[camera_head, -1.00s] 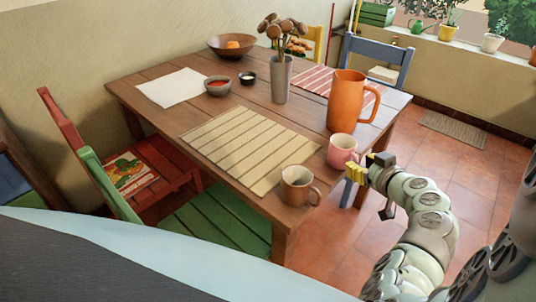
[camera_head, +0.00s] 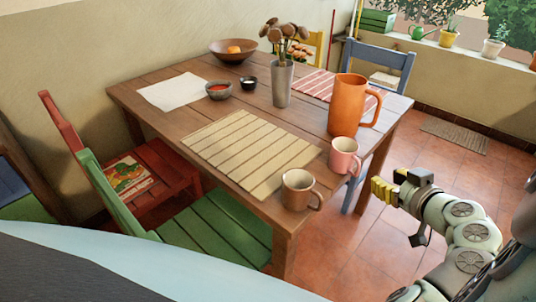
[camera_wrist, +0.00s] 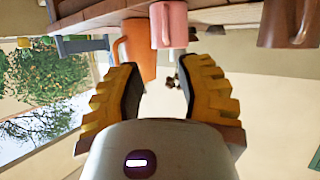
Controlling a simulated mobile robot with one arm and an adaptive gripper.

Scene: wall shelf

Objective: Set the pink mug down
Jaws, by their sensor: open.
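The pink mug (camera_head: 344,156) stands upright on the wooden table (camera_head: 150,98), close to its right edge, in front of the orange pitcher (camera_head: 346,106). My gripper (camera_head: 383,189) is off the table's right edge, to the right of and apart from the mug. In the wrist view my gripper (camera_wrist: 160,92) has its two yellow fingers spread with nothing between them. The pink mug (camera_wrist: 169,25) shows beyond the fingertips there, upside down in the picture.
A brown mug (camera_head: 298,190) stands at the table's near corner, beside a striped placemat (camera_head: 248,145). A grey vase (camera_head: 282,84) with dried stems stands behind. A blue chair (camera_head: 378,66) is at the far side. The floor right of the table is open.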

